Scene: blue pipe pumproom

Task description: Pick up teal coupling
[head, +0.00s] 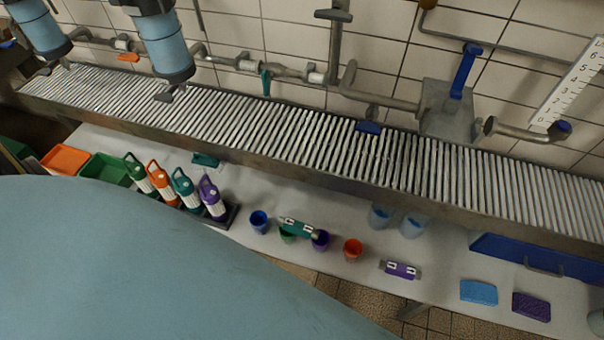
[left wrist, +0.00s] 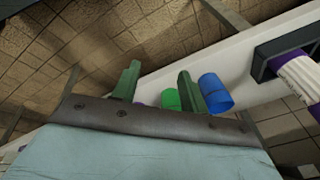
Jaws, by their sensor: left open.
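The teal coupling (head: 299,228), with white labels on it, shows in the head view among the small cups. It overlaps the green cup and the purple cup there; I cannot tell whether it rests on them or lies behind. The coupling cannot be made out in that view. My left gripper is not visible in the head view, where a large pale blue surface fills the lower left. My right gripper is in neither view.
A purple coupling (head: 400,270) lies to the right. Several bottles stand in a dark rack (head: 228,217). A slatted conveyor (head: 330,150) runs behind.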

